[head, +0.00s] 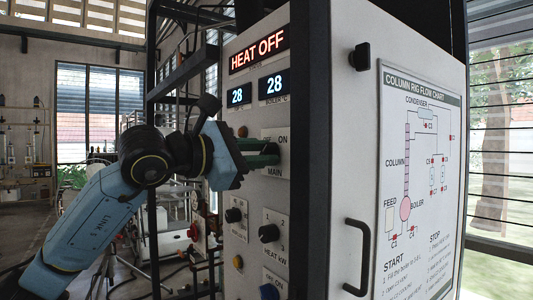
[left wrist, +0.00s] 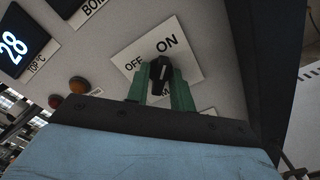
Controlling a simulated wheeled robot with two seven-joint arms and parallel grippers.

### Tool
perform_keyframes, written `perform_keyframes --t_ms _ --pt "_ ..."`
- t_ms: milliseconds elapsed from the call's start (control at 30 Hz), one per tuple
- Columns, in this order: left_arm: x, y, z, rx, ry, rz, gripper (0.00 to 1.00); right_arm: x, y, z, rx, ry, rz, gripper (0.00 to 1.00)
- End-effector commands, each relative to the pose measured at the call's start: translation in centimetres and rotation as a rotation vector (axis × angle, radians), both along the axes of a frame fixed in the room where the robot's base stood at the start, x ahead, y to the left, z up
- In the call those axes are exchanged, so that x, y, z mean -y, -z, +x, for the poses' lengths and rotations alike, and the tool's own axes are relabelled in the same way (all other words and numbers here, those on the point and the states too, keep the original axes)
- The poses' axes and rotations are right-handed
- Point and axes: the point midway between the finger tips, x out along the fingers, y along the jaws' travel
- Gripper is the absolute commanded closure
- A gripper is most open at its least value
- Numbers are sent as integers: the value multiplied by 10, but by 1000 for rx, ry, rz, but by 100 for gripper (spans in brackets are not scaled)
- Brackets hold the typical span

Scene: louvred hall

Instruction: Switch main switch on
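The main switch is a black knob (left wrist: 161,73) on a white plate (head: 282,137) marked OFF, ON and MAIN, on the grey cabinet front. In the left wrist view, the knob's pale mark points up the picture, toward ON. My left gripper (head: 268,154) reaches the plate from the left. Its green fingers lie close along both sides of the knob and appear shut on it. In the head view the fingers hide the knob. My right gripper is out of view.
The red display (head: 258,51) reads HEAT OFF; two blue displays (head: 274,84) read 28. A door handle (head: 357,257) sticks out on the right face. A metal frame stands behind my left arm.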

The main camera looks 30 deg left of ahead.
Motion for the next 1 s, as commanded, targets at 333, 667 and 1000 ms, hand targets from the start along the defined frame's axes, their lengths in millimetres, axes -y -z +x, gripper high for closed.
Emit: perform_keyframes --t_ms 333,667,1000 --pt "0 0 0 0 0 -1 63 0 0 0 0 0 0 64" --pt "-13 3 -30 1 -3 -1 63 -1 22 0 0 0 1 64" --pt "-26 2 -63 0 -1 0 63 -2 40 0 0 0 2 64"
